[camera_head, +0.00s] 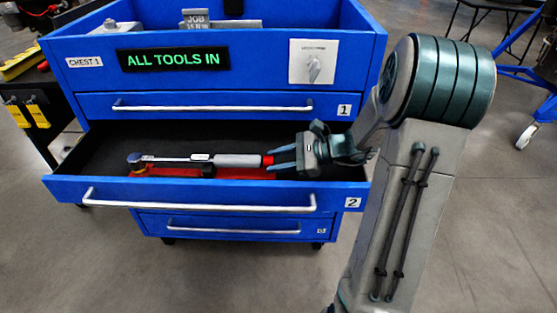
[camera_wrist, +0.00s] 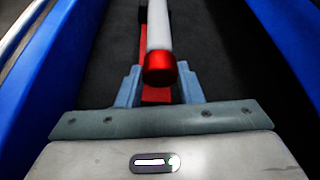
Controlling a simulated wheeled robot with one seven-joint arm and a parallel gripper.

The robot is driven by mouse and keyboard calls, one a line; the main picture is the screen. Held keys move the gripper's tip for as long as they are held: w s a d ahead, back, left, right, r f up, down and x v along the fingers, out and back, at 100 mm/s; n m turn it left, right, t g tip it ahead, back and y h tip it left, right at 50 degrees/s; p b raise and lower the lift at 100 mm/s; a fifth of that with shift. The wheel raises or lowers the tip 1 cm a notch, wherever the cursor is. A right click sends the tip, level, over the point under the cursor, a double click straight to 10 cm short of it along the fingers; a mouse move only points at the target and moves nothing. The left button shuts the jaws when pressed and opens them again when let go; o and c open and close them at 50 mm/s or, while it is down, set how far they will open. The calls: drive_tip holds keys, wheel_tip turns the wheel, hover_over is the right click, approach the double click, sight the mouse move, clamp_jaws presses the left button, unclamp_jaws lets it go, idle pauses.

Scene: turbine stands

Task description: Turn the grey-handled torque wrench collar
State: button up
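The torque wrench (camera_head: 190,159) lies lengthwise in the open drawer 2 (camera_head: 100,190) on a red holder (camera_head: 170,172). It has a grey handle (camera_head: 238,160) and a red collar (camera_head: 268,160) at its right end. In the wrist view the red collar (camera_wrist: 160,68) faces me, with the pale handle (camera_wrist: 159,27) running away behind it. My gripper (camera_head: 283,160) is at the collar end, its fingers pointing left along the wrench. In the wrist view its two fingers (camera_wrist: 160,88) stand apart on either side of the collar, with gaps visible.
The blue tool chest (camera_head: 75,50) has a lit "ALL TOOLS IN" sign (camera_head: 172,59) and a knob plate (camera_head: 313,62) above. Drawer 1 (camera_head: 210,106) is shut just above the open drawer. Blue drawer walls (camera_wrist: 285,45) flank my gripper. The drawer floor (camera_head: 90,155) is otherwise mostly clear.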

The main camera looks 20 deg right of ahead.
drive_tip(key=c, duration=0.3)
drive_tip(key=shift+f+n+t+b, duration=0.3)
drive_tip(key=shift+n+b, duration=0.2)
drive_tip(key=shift+b, duration=0.65)
drive_tip(key=shift+c, duration=0.2)
drive_tip(key=shift+s+n+t+b, duration=0.1)
drive_tip(key=shift+n+t+b, duration=0.45)
drive_tip(key=shift+b, duration=0.5)
drive_tip(key=shift+r+n+b, duration=0.2)
drive_tip(key=shift+n+b, duration=0.35)
drive_tip(key=shift+b, duration=0.05)
drive_tip(key=o, duration=1)
